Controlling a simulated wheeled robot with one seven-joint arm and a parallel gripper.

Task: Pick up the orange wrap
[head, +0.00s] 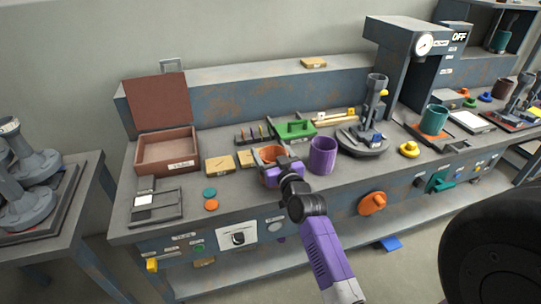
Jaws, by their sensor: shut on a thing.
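The orange wrap (269,152) shows as a curved orange band at my gripper, over the front middle of the workbench. My gripper (271,163) is shut on the wrap. The fingers and purple-grey gripper body hide the wrap's near side. I cannot tell whether the wrap touches the bench top.
A purple cup (323,156) stands just right of my gripper. A green block tool (295,129) lies behind, and an open brown box (168,152) stands left. Small wooden blocks (220,164) lie close on the left. A grey stand (375,110) rises to the right.

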